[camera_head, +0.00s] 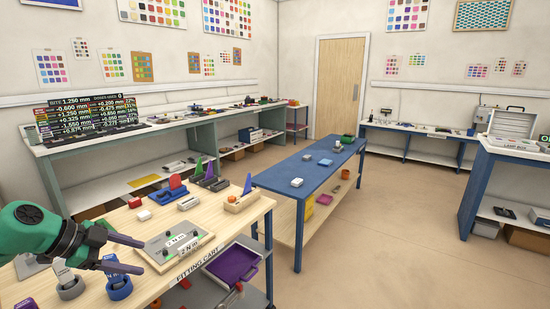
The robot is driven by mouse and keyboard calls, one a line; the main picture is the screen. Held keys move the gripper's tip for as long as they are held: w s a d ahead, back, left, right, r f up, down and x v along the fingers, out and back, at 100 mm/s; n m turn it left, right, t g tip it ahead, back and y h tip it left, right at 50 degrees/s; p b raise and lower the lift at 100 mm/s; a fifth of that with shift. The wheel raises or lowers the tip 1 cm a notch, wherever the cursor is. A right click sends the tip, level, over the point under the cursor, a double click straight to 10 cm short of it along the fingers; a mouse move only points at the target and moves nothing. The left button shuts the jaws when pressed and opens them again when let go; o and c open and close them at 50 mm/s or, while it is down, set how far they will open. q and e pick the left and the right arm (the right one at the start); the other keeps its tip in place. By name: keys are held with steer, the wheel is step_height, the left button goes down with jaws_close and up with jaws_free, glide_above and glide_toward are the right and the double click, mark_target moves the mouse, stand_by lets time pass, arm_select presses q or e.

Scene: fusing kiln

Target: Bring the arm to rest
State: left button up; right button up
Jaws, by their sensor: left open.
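My left arm comes in from the lower left in green and dark grey. My left gripper (139,257) is open, its two dark fingers apart with nothing visible between them. It is over the front left part of the wooden-topped fitting cart (222,240), beside a grey plate (185,243) with two "2 N m" labels. I cannot tell its exact height above the cart. My right gripper is not in view.
Grey and blue ring-based items (118,286) stand below the gripper. Coloured wedges in holders (208,181) line the cart's back. A purple tray (236,266) is under the cart top. A blue table (318,167) stands to the right, with open floor (420,230) beyond.

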arm_select(q)
step_height(320, 180, down, 15)
steer(key=s+a+n+t+y, duration=0.2)
steer(key=n+t+y, duration=0.5)
steer(key=n, duration=0.3)
steer(key=s+d+f+n+g, duration=0.1)
steer(key=s+d+f+g, duration=0.25)
steer(key=s, duration=0.25)
steer(key=s+d+f+n+g+h, duration=0.1)
steer(key=s+d+f+g, duration=0.1)
steer(key=s+d+g, duration=0.3)
steer(key=s+d+f+n+g, duration=0.1)
steer(key=s+d+f, duration=0.15)
steer(key=s, duration=0.45)
step_height(320, 180, down, 24)
steer(key=s+r+g+b, duration=0.1)
steer(key=s, duration=0.2)
steer(key=s+a+f+g+b, duration=0.1)
steer(key=s+a+f, duration=0.2)
steer(key=s+f, duration=1.3)
steer(key=shift+s+f+g, duration=0.35)
steer(key=shift+s+f, duration=0.05)
steer(key=shift+f, duration=0.25)
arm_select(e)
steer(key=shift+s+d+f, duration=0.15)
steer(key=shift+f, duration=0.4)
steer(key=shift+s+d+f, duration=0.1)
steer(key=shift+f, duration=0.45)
